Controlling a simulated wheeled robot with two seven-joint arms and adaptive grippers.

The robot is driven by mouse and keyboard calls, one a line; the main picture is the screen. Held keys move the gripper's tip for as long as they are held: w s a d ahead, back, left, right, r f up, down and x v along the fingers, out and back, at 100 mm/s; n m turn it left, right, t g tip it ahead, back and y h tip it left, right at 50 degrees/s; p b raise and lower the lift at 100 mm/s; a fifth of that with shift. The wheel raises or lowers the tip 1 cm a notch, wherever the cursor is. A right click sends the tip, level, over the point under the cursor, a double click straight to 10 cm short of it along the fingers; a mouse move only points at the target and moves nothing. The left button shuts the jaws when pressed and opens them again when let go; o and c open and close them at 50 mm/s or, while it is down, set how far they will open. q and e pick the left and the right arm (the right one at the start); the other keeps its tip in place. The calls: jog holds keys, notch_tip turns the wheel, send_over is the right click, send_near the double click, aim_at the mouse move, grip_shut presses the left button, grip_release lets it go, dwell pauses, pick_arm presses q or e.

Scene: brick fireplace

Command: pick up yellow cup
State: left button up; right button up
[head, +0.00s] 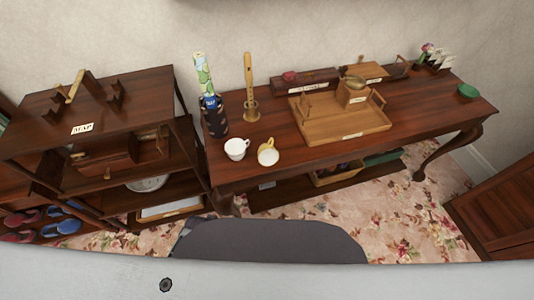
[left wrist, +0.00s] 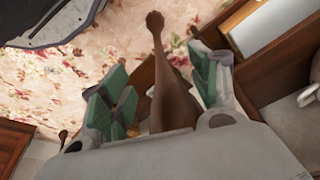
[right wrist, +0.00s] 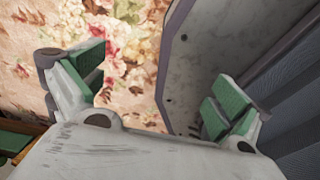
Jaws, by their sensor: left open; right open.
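A yellow cup (head: 268,152) stands near the front edge of the dark wooden table in the head view, towards its left end. A white cup (head: 236,148) stands just left of it. My left gripper (left wrist: 160,68) shows in the left wrist view, open, with a dark wooden table leg (left wrist: 168,85) seen between its fingers; I cannot tell whether they touch. My right gripper (right wrist: 160,75) is open and empty in the right wrist view, above the floral carpet. Neither gripper shows in the head view, and the yellow cup cannot be made out in either wrist view.
A dark vase (head: 215,122) and a wooden flute on a stand (head: 249,90) are behind the cups. A wooden tray (head: 340,127) lies to their right. A dark shelf unit (head: 130,92) adjoins the table's left end. Floral carpet (head: 415,215) is clear at the front right.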

pick_arm(q)
jog(key=w+d+r+m+t+h+p, duration=0.1)
jog(key=w+d+r, duration=0.1)
jog(key=r, duration=1.2)
jog(key=w+d+r+t, duration=0.1)
jog(key=w+d+r, duration=0.1)
jog(key=r, duration=1.2)
jog(key=m+t+h, duration=0.4)
jog(key=m+h, duration=0.1)
jog(key=h, duration=0.3)
send_near(263, 154)
jog(key=r, duration=0.2)
jog(key=shift+w+d+r+h, duration=0.2)
jog(key=shift+w+r+h, duration=0.1)
jog(key=shift+r, duration=0.15)
pick_arm(e)
jog(key=shift+s+a+r, duration=0.3)
jog(key=shift+a+r, duration=0.35)
jog(key=shift+r, duration=0.05)
pick_arm(q)
jog(key=shift+w+d, duration=0.1)
jog(key=shift+p+x, duration=0.3)
jog(key=shift+x, duration=3.95)
pick_arm(e)
jog(key=shift+r, duration=0.15)
pick_arm(q)
jog(key=shift+r, duration=0.1)
